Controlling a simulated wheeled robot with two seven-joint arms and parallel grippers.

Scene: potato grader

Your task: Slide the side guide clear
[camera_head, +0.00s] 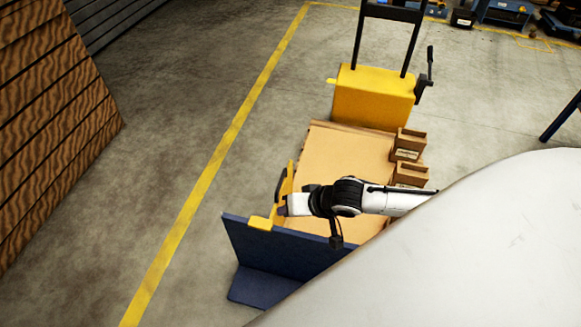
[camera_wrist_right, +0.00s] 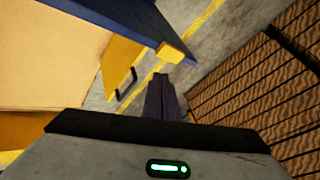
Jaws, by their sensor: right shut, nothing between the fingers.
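The yellow side guide (camera_head: 291,178) stands along the left edge of the tan bed (camera_head: 350,155), with a black handle on its outer face. In the right wrist view the guide (camera_wrist_right: 118,62) shows with its black handle (camera_wrist_right: 126,86) left of my fingers. My right gripper (camera_head: 283,206) reaches in from the right over the bed, and its end overlaps the guide in the head view. Its dark fingers (camera_wrist_right: 161,97) are shut and empty, apart from the handle. Contact with the guide cannot be told. My left gripper is not in view.
A dark blue panel (camera_head: 290,247) closes the bed's near end. A yellow housing (camera_head: 370,96) with a black frame stands at the far end. Wooden boxes (camera_head: 408,150) sit at the right edge. Slatted wood (camera_head: 55,130) stands far left; the floor between is clear.

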